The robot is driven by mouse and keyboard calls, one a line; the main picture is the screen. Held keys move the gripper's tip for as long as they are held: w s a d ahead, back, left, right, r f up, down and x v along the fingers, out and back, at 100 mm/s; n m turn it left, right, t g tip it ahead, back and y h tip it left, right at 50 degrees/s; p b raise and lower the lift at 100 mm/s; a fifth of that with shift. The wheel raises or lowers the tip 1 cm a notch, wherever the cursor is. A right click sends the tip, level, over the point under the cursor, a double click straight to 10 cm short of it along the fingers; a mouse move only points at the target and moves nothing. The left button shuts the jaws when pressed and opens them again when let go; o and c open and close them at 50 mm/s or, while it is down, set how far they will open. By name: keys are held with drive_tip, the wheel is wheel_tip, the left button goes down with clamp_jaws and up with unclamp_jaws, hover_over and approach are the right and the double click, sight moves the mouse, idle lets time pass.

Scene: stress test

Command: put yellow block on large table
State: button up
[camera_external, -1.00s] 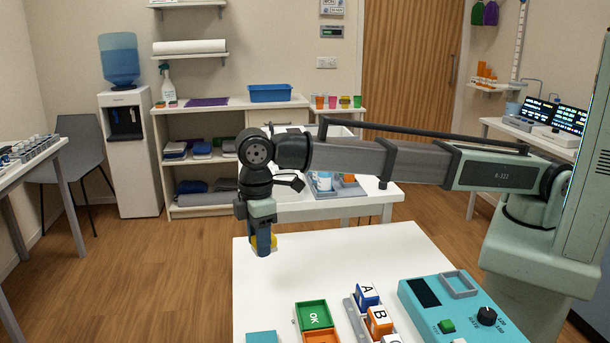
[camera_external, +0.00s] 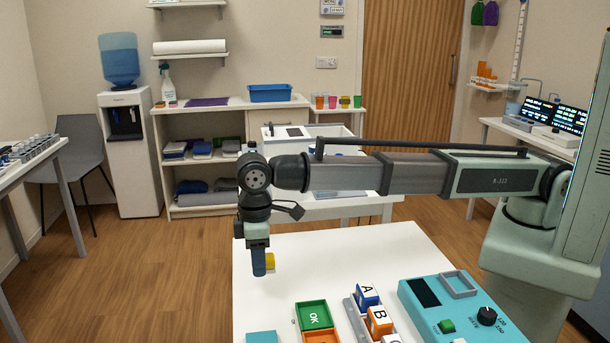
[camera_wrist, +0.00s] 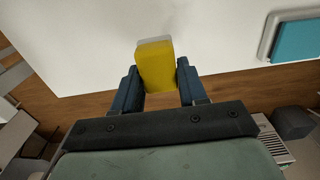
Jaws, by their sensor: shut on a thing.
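My gripper (camera_external: 262,262) is shut on the yellow block (camera_external: 270,260) over the far left corner of the white table (camera_external: 330,262). In the wrist view the yellow block (camera_wrist: 156,66) sits between the two blue fingers of my gripper (camera_wrist: 157,85). The white table top (camera_wrist: 90,50) lies beyond it in that view. In the external view a finger hides part of the block. I cannot tell whether the block touches the table top.
On the near part of the table are a green OK tray (camera_external: 314,316), a rack with lettered blocks (camera_external: 367,296) and a teal device with a knob (camera_external: 450,308). Another white table (camera_external: 350,207) stands behind. The middle of the near table is clear.

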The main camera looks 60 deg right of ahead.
sight(261, 289)
drive_tip(key=shift+f, duration=2.5)
drive_tip(key=shift+f, duration=0.1)
drive_tip(key=o, duration=1)
drive_tip(key=shift+o, duration=0.2)
wheel_tip(261, 289, up, 12)
drive_tip(key=shift+r, duration=0.1)
